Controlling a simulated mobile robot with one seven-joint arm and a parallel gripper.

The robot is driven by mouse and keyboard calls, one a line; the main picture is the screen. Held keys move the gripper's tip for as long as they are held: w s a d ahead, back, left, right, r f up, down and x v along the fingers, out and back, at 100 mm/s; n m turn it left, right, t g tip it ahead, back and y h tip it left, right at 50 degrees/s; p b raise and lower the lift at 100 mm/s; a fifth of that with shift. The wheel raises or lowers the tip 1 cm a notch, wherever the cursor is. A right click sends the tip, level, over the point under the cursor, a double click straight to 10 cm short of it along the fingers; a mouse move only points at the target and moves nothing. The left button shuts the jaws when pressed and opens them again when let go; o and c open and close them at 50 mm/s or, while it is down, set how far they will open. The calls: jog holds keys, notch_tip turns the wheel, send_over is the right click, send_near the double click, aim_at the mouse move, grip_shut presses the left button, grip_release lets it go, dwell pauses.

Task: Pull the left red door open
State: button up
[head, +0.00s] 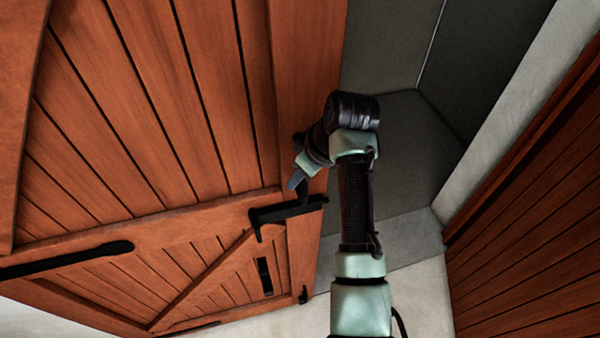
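The left red door (125,110) is reddish-brown planks with a frame, a diagonal brace and black iron fittings. It fills the left of the head view and stands partly open, with a grey space showing past its free edge. A black latch bar (287,209) sits near that edge. My gripper (298,188) is at the door's edge, just above the latch bar. Its fingers are small, dark and partly hidden, so I cannot tell whether they touch the bar or are open or shut.
Another red plank door (530,220) stands at the right, beside a pale wall strip (520,115). Between the doors is a dark grey recess (415,140) with panelled surfaces. Pale floor (420,295) shows at the bottom. My arm rises through the gap.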

grip_shut()
dwell(1.1)
